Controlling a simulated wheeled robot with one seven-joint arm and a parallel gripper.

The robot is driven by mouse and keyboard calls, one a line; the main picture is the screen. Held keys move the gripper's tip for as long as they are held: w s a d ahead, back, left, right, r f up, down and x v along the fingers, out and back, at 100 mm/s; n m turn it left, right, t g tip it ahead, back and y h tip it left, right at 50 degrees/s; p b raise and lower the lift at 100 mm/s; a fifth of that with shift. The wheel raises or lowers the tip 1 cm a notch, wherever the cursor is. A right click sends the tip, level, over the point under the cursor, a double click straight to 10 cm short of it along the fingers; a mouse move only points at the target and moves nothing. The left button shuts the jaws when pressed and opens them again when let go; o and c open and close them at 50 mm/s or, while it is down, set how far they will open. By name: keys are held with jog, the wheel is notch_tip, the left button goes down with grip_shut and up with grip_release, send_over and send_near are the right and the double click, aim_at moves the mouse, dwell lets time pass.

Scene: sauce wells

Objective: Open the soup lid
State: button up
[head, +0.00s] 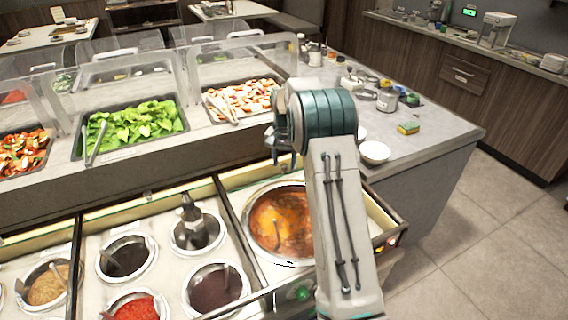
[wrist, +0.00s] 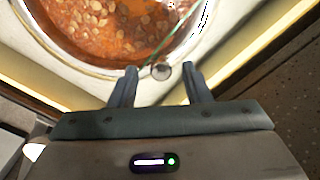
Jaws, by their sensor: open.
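The soup well (head: 255,258) is a round metal-rimmed pot of orange-red soup (head: 283,222) at the right end of the counter. It fills the top of the wrist view, where the soup (wrist: 105,30) shows chunky pieces. A clear lid seems to lie over it; its glass is hard to make out. A small round grey knob (wrist: 161,72) sits at the near rim, between my fingertips. My gripper (wrist: 160,75) is open, one finger on each side of the knob; I cannot tell whether they touch it. In the head view my arm hides the well's right side.
Several sauce wells (head: 127,257) stand to the left in the same counter. Behind are food trays with lettuce (head: 135,127) under clear guards (head: 120,75). A side counter (head: 440,128) at right holds a white bowl (head: 375,152) and a sponge (head: 408,128). Floor at right is clear.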

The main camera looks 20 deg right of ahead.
notch_tip(320, 180, up, 13)
jog(key=shift+f, duration=0.15)
dwell(0.4)
